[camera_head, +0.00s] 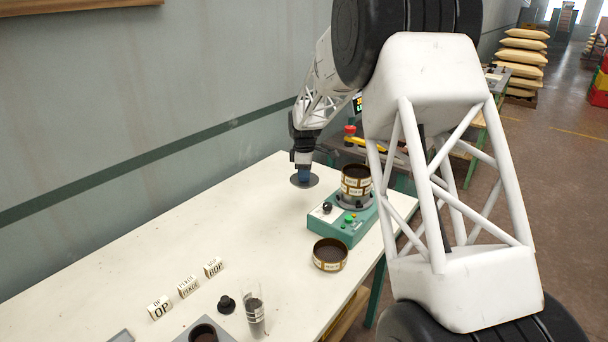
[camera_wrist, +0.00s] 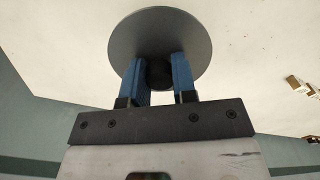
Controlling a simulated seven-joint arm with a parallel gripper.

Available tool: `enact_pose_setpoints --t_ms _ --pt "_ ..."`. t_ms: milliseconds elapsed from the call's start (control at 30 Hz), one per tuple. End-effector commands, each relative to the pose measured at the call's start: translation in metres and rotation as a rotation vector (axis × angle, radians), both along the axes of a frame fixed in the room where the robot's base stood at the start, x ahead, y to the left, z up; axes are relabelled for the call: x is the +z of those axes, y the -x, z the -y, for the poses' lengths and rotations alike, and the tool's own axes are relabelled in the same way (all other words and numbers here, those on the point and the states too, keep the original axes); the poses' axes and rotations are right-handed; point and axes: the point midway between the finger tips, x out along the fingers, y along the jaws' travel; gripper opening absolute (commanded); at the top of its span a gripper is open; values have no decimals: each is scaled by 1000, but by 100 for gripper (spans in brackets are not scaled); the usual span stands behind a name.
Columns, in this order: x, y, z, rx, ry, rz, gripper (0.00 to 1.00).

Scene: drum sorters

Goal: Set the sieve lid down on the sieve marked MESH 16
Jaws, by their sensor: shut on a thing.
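The sieve lid (camera_head: 299,182) is a flat grey disc with a dark knob. One brass-banded sieve (camera_head: 356,183) sits on the green shaker, right of the lid. Another sieve (camera_head: 329,262) stands open on the table in front of the shaker. Both have pale labels too small to read, so I cannot tell which is MESH 16.
The green shaker (camera_head: 342,228) stands near the table's right edge. Several lettered blocks (camera_head: 188,287), a black knobbed piece (camera_head: 226,304) and a clear cylinder (camera_head: 256,320) stand at the near end. The middle of the white table (camera_head: 225,225) is clear. A wall runs along the left.

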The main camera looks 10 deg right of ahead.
Motion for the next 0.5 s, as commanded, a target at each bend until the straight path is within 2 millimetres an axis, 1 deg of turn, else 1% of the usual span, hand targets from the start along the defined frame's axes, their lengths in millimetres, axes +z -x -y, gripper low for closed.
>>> enact_pose_setpoints --t_ms 267,500 --pt "13 3 7 -170 0 2 0" --pt "32 8 17 -429 -1 1 0"
